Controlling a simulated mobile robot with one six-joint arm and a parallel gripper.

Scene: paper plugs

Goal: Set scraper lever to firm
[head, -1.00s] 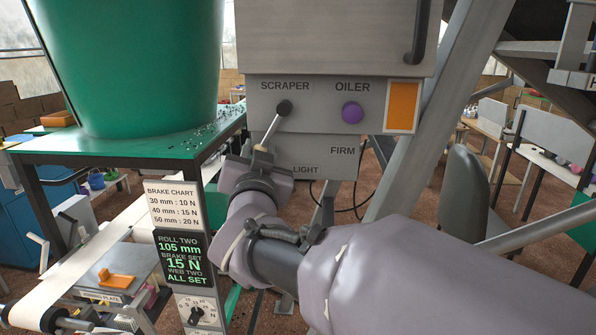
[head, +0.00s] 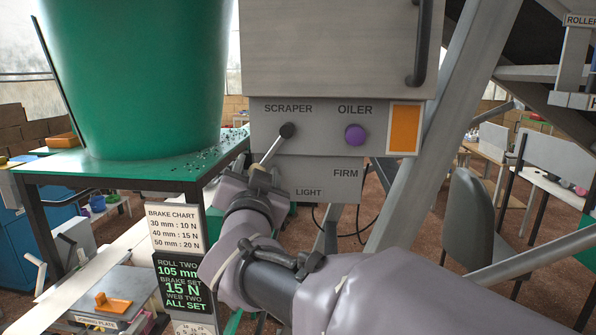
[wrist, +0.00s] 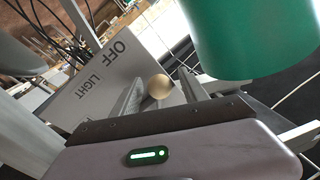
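The scraper lever (head: 272,149) is on the grey panel under the word SCRAPER. It has a dark round hub at its top and a pale shaft slanting down and left. FIRM is printed to its lower right and LIGHT below. OFF and LIGHT show left of the knob there.
A purple oiler button (head: 355,135) and an orange square (head: 405,128) are right of the lever. A big green bin (head: 140,90) stands on a green table (head: 120,176) to the left. A brake chart (head: 176,228) is below. A slanted grey beam (head: 445,120) is at right.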

